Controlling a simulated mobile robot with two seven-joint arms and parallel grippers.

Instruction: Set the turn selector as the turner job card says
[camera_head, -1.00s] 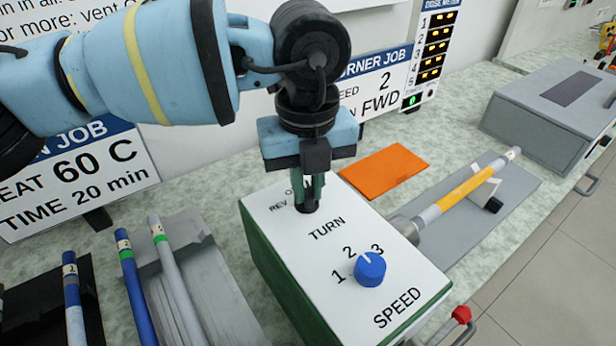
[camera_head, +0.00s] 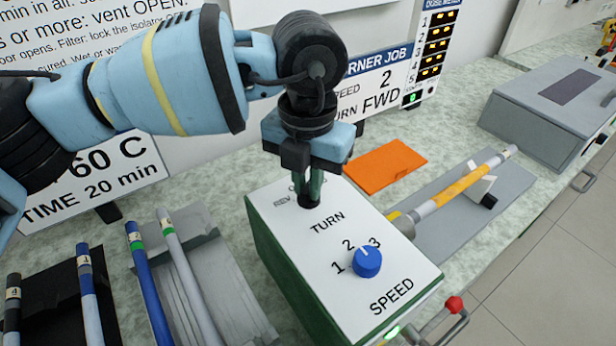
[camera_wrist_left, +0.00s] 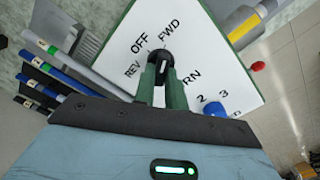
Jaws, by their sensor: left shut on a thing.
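The turner control box (camera_head: 290,222) has a white top and green sides. Its turn selector (camera_wrist_left: 160,62) is a black knob with a white mark, among the labels REV, OFF and FWD in the left wrist view. My left gripper (camera_head: 309,200) points down with its green fingers shut on this knob. It also shows in the left wrist view (camera_wrist_left: 163,75). Fingers partly cover the knob, so I cannot tell its exact setting. The turner job card (camera_head: 375,90) reads speed 2, turn FWD. My right gripper is not in view.
A rod with a yellow band (camera_head: 462,187) lies in the turner right of the box. An orange sheet (camera_head: 388,163) lies behind. A red-knobbed lever (camera_head: 454,305) and a green light (camera_head: 392,332) are at the front.

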